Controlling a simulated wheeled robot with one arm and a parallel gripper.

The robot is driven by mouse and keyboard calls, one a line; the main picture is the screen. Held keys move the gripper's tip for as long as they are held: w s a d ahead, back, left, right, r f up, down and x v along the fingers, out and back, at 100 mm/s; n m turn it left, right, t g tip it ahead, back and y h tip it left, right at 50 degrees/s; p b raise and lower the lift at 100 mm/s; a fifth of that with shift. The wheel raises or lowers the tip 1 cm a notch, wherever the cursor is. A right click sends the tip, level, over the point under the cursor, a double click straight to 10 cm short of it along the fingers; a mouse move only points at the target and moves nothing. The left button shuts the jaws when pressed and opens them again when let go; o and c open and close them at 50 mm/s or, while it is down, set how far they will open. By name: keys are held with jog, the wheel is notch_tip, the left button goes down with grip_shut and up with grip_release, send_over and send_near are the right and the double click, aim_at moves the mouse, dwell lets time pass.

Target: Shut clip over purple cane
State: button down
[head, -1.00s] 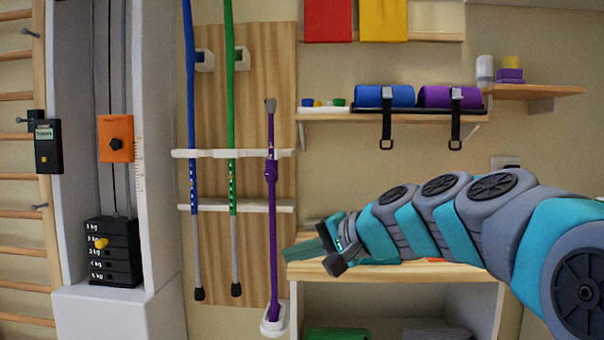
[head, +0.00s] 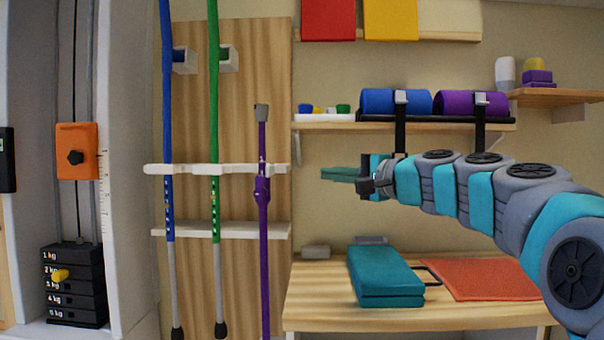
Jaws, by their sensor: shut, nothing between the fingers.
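The purple cane (head: 263,220) stands upright at the right edge of the wooden wall board, with a grey tip at its top. Its lower end is cut off by the picture's bottom edge. It passes the right end of the white rack bar (head: 190,169). A small pale part shows at the cane there, but I cannot tell whether a clip is open or shut. My gripper (head: 324,174) is right of the cane, apart from it, at about the height of the bar. Its teal fingers point left and are shut and empty.
A blue cane (head: 167,130) and a green cane (head: 214,130) hang on the board to the left. A shelf (head: 330,127) with strapped blue and purple rolls is above my arm. A table (head: 320,292) below holds a teal case (head: 385,275) and an orange mat (head: 480,279).

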aim_at(271, 170)
jog(key=x, duration=0.4)
jog(key=s+a+x, duration=0.1)
jog(key=x, duration=0.6)
jog(key=shift+a+p, duration=0.35)
jog(key=shift+a, duration=0.7)
jog(key=shift+s, duration=0.1)
jog(key=shift+s+a+m+t+h, duration=0.1)
jog(key=shift+a+m+t+h, duration=0.15)
jog(key=shift+m+t+h, duration=0.05)
